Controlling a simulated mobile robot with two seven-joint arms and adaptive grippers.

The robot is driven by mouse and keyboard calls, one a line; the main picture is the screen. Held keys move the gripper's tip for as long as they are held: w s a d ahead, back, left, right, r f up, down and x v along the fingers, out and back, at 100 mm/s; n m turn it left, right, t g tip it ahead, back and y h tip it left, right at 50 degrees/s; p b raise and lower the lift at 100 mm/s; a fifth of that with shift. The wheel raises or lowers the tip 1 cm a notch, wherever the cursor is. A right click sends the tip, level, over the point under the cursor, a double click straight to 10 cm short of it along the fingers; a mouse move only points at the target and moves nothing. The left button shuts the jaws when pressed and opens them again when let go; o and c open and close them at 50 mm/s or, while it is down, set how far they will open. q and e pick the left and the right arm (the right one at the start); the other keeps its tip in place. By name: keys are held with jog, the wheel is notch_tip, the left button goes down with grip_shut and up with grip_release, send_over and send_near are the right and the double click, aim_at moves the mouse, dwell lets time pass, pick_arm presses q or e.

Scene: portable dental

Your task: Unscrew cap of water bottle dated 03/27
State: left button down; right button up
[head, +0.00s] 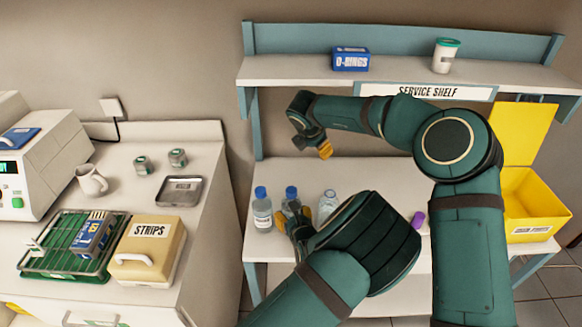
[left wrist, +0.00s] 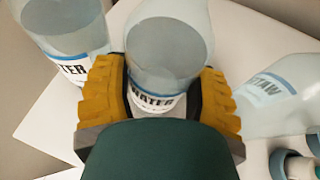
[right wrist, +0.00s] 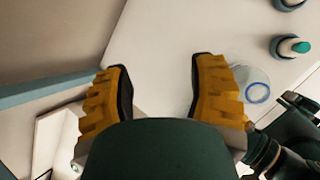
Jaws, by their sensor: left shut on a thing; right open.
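Three clear water bottles stand on the bench under the service shelf. The left bottle (head: 262,212) and the middle bottle (head: 291,203) have blue caps. The right bottle (head: 328,202) shows no blue cap in the head view. My left gripper (head: 297,217) is shut around the middle bottle; the left wrist view shows its WATER label (left wrist: 152,100) between the yellow fingers. No date is legible on any bottle. My right gripper (head: 325,149) is open and empty above the bench, behind and above the bottles. In the right wrist view a clear bottle (right wrist: 255,88) is beside its right finger.
The neighbouring bottles stand close on both sides of the held one. The service shelf (head: 290,72) overhangs the bench, with a blue O-rings box (head: 350,59) and a white cup (head: 446,56). A yellow bin (head: 533,205) is at right. A counter with a strips box (head: 147,250) is at left.

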aim_at(291, 190)
jog(key=s+a+m+g, duration=0.1)
jog(key=s+a+g, duration=0.1)
jog(key=s, duration=0.1)
jog(key=s+a+m+g+y, duration=0.1)
jog(key=s+a, duration=0.1)
jog(key=s, duration=0.2)
jog(key=s+a+r+m+g+y, duration=0.1)
jog(key=s+a+g, duration=0.1)
jog(key=s+a, duration=0.1)
jog(key=shift+s+g, duration=0.3)
jog(key=shift+s, duration=0.15)
jog(key=shift+s+f, duration=0.15)
jog(key=shift+f, duration=3.8)
grip_shut()
